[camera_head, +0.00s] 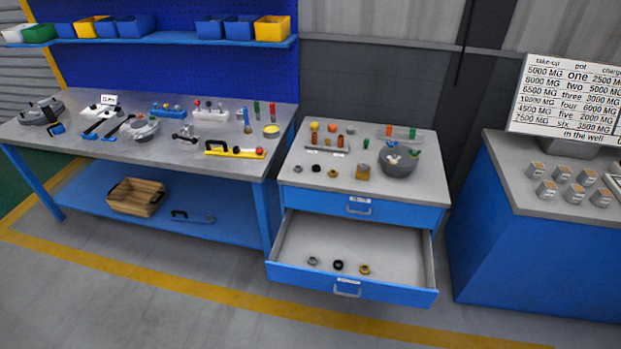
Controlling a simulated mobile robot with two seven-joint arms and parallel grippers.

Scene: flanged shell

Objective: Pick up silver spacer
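A small silver-grey ring (313,261), which looks like the silver spacer, lies in the open lower drawer (290,240) of the blue cabinet, near its front and to the left. A black ring (338,265) lies just right of it, and a brass-coloured ring (364,269) lies further right. The three lie apart in a loose row. Another small grey ring (316,167) sits on the cabinet top. Neither of my grippers shows in this view.
The cabinet top (430,185) holds several small parts and a grey flanged shell (397,162). A workbench (60,150) with tools stands left. A blue counter (530,250) with small labelled blocks stands right. Floor before the drawer is clear.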

